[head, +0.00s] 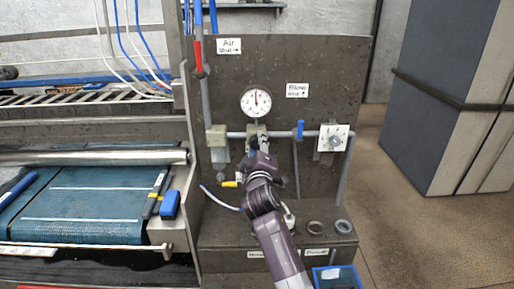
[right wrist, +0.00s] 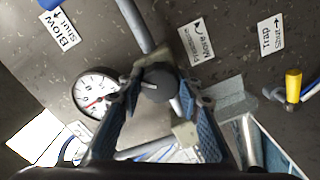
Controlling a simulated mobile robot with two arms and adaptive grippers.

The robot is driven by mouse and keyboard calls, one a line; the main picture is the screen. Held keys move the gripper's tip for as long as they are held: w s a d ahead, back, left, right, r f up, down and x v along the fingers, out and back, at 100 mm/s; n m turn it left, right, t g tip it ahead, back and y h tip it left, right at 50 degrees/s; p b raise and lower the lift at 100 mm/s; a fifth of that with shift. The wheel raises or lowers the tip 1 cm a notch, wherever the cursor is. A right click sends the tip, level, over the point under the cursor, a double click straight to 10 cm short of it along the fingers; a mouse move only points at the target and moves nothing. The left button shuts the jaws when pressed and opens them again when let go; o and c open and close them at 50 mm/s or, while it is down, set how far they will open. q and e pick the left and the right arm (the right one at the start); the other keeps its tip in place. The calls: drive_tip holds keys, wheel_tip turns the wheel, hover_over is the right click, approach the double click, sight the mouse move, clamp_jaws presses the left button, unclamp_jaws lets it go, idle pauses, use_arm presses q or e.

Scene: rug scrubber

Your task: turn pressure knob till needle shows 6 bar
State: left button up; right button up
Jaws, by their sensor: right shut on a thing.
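The black pressure knob (right wrist: 157,85) shows in the right wrist view, with a pale line on its face, below a "Pressure More" label (right wrist: 197,42). My right gripper (right wrist: 160,90) is shut on it, with a blue-padded finger on each side. In the head view my right gripper (head: 258,150) reaches up to the pipe just below the gauge and hides the knob. The round white pressure gauge (head: 256,102) has its needle pointing about straight up; the numbers are too small to read there. The gauge (right wrist: 97,95) is partly covered by a finger in the right wrist view. My left gripper is not in view.
A red-handled valve (head: 198,55) is at the panel's upper left and a blue handle (head: 300,129) right of the gauge. A yellow handle (head: 230,184) is close left of my right arm.

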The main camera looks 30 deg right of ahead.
drive_tip(key=shift+f+m, duration=0.15)
drive_tip(key=shift+m, duration=0.35)
drive_tip(key=o, duration=1.2)
drive_tip(key=shift+c, duration=0.2)
drive_tip(key=v, duration=1.2)
drive_tip(key=shift+s, duration=0.1)
